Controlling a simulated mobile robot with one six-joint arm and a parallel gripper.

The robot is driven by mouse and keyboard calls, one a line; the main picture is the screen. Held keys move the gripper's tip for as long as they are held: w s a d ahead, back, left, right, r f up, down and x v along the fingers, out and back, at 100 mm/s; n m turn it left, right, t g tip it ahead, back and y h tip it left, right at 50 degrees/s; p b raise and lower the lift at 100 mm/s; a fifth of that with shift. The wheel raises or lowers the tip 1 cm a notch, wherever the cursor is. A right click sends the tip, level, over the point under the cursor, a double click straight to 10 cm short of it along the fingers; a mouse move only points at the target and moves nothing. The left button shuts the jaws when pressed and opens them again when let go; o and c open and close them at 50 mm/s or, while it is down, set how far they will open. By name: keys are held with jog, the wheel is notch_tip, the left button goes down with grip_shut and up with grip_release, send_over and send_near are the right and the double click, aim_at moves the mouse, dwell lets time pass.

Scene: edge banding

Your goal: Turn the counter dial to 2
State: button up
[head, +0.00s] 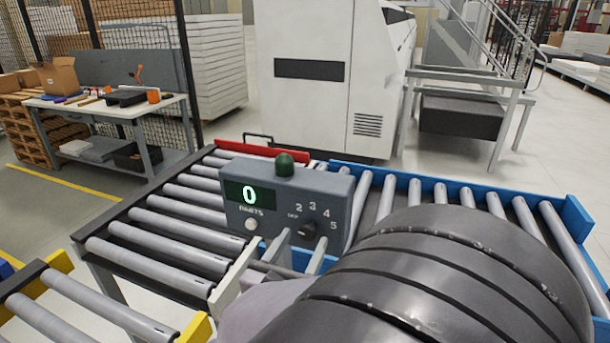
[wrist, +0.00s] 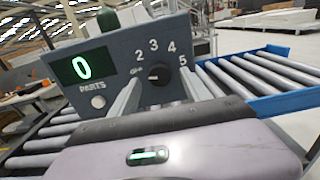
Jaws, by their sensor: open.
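The grey counter box (head: 262,186) stands over the roller conveyor, with a green "0" display (head: 249,195) above the word PARTS. Its black dial (head: 308,231) is at the lower right of the face, ringed by OFF, 2, 3, 4 and 5. In the wrist view the dial (wrist: 159,74) shows between my fingers, and its pointer seems to face OFF. My gripper (wrist: 158,95) is open, one finger on each side of the dial; I cannot tell whether they touch it. In the head view my gripper (head: 299,245) is just in front of the box, partly hidden by my arm.
A white round button (head: 251,224) sits left of the dial, and a green dome (head: 284,164) tops the box. Rollers with blue side rails (head: 400,178) run right; a red rail (head: 262,151) is behind. A workbench (head: 110,107) stands back left.

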jog(key=shift+w+d, duration=0.25)
jog(key=shift+w, duration=0.4)
jog(key=shift+c, duration=0.3)
grip_shut()
